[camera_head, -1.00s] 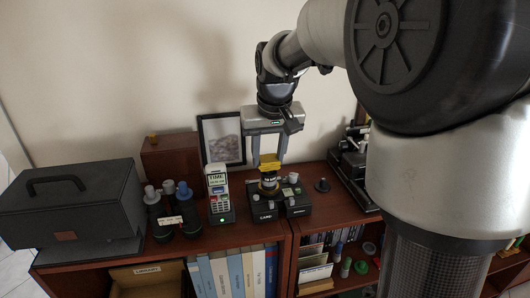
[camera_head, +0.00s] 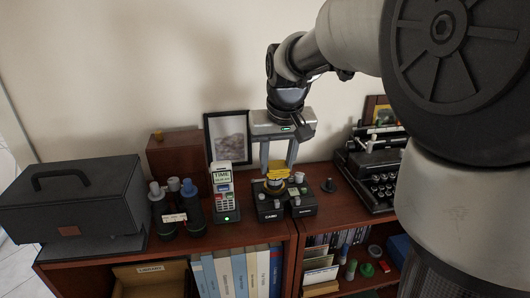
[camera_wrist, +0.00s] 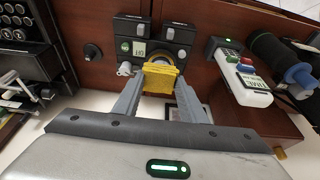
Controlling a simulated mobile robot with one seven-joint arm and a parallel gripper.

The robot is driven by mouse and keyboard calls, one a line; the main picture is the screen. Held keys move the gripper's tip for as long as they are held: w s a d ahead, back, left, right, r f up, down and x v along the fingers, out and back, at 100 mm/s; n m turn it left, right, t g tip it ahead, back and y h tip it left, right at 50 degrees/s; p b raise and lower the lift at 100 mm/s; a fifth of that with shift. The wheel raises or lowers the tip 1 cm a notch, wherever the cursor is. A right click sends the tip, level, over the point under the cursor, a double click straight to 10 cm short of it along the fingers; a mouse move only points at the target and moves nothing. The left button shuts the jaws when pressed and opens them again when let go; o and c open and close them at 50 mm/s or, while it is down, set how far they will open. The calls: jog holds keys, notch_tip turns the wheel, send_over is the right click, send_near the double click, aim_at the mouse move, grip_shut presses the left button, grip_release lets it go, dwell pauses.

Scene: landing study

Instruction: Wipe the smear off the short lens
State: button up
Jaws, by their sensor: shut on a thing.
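My gripper (camera_head: 278,166) is shut on a yellow cloth (camera_head: 279,174), which also shows between the fingers in the wrist view (camera_wrist: 160,77). No smear shows.
A picture frame (camera_head: 228,137) leans behind. A typewriter (camera_head: 373,170) is at right. A small black knob (camera_head: 328,186) sits on the shelf top (camera_head: 240,237).

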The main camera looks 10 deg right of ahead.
jog(key=shift+w+f, duration=0.1)
jog(key=shift+w+p, duration=0.35)
jog(key=shift+w, duration=0.7)
grip_shut()
jog(key=shift+s+f, duration=0.2)
jog(key=shift+s, duration=0.8)
jog(key=shift+s+r, duration=0.2)
jog(key=shift+r, duration=0.05)
jog(key=shift+w+r+p, duration=0.2)
jog(key=shift+w+p, duration=0.35)
jog(key=shift+w, duration=0.85)
